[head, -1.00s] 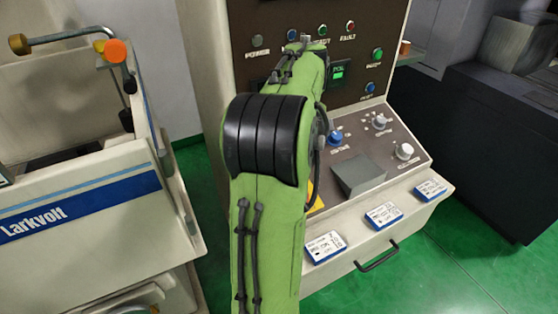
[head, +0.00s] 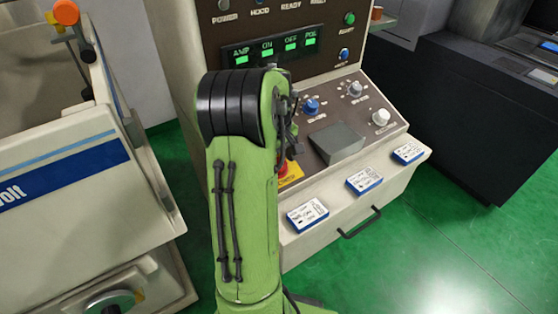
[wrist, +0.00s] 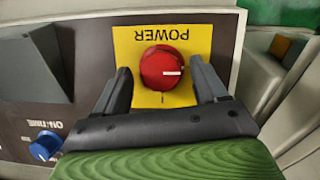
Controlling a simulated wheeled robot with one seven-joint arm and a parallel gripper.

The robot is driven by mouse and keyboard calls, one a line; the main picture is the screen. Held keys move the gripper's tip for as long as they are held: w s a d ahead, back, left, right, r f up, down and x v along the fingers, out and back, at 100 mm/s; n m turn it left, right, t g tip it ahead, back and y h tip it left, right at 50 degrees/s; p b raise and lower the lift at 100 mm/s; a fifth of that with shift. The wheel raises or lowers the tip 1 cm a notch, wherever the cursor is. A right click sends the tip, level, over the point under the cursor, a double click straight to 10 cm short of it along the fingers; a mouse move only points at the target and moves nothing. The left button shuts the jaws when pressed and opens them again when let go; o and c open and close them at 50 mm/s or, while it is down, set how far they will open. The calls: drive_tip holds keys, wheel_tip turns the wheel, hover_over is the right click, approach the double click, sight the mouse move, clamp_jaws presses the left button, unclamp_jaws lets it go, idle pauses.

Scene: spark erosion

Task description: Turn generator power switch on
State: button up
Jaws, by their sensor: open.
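The power switch is a round red knob (wrist: 162,68) on a yellow plate (wrist: 201,40) lettered POWER, upside down in the wrist view. Its white mark points right in that view, and a small line mark is printed below the knob. My gripper (wrist: 161,73) is open, with one dark finger on each side of the knob. Gaps show between the fingers and the knob, and I cannot tell whether the tips reach its depth. In the head view, my green arm hides the gripper and most of the switch; part of the yellow plate (head: 291,178) shows.
The generator's sloped panel has blue (head: 311,106) and white knobs (head: 381,118) and a raised grey block (head: 336,143) near the switch. Blue-edged cards (head: 307,214) lie along the front ledge above a handle (head: 360,222). A white Larkvolt machine (head: 70,150) stands left.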

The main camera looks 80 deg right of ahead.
drive_tip(key=shift+a, duration=0.1)
drive_tip(key=shift+c, duration=0.2)
drive_tip(key=c, duration=1)
drive_tip(key=shift+r, duration=0.1)
drive_tip(key=shift+p, duration=0.3)
drive_tip(key=m+t+y+p, duration=0.1)
drive_tip(key=m+p, duration=0.2)
drive_tip(key=shift+s+r+m, duration=0.1)
drive_tip(key=shift+r+m, duration=0.05)
drive_tip(key=shift+m, duration=0.25)
drive_tip(key=m+p, duration=0.2)
drive_tip(key=m+t+p, duration=0.1)
drive_tip(key=m, duration=0.1)
drive_tip(key=shift+s+d+y+p, duration=0.15)
drive_tip(key=shift+d+y+p, duration=0.05)
drive_tip(key=shift+y+p, duration=0.15)
drive_tip(key=m+t+p, duration=0.1)
drive_tip(key=m, duration=0.1)
drive_tip(key=m+p, duration=0.2)
drive_tip(key=shift+s+m+t, duration=0.15)
drive_tip(key=shift+m+t, duration=0.15)
drive_tip(key=shift+t, duration=0.1)
drive_tip(key=m+p, duration=0.1)
drive_tip(key=m, duration=0.1)
drive_tip(key=m+t+p, duration=0.1)
drive_tip(key=m, duration=0.1)
drive_tip(key=shift+s+f+m+t, duration=0.1)
drive_tip(key=shift+f+m+t, duration=0.1)
drive_tip(key=shift+m+t, duration=0.1)
